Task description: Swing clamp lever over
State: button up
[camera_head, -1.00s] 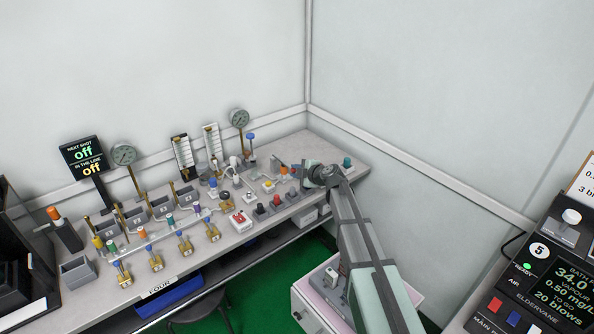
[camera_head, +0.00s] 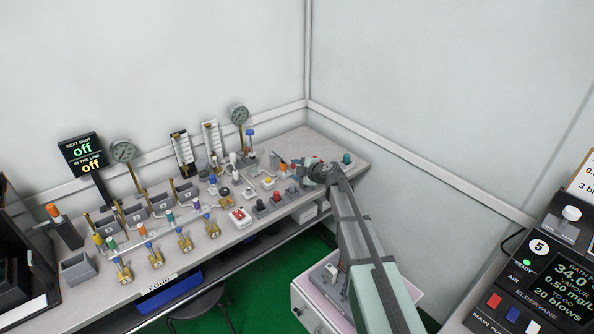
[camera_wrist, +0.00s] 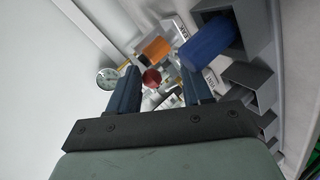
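My gripper (camera_head: 301,164) is over the right end of the grey bench, pointing left along it. In the wrist view, its two dark blue fingers (camera_wrist: 160,76) stand apart. A red knob-like thing (camera_wrist: 151,78) shows in the gap beyond them, and I see no contact. An orange cylinder (camera_wrist: 156,48) and a blue cylinder (camera_wrist: 208,42) stand to its upper right. I cannot tell which part is the clamp lever; it is too small or hidden by my gripper in the head view.
The bench (camera_head: 238,247) carries several valves, flowmeters and a red-faced box (camera_head: 240,217). Grey open boxes (camera_wrist: 247,76) line the right of the wrist view. Walls close off the back and right.

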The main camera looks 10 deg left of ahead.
jog(key=v, duration=1.4)
jog(key=shift+a, duration=0.1)
dwell(0.3)
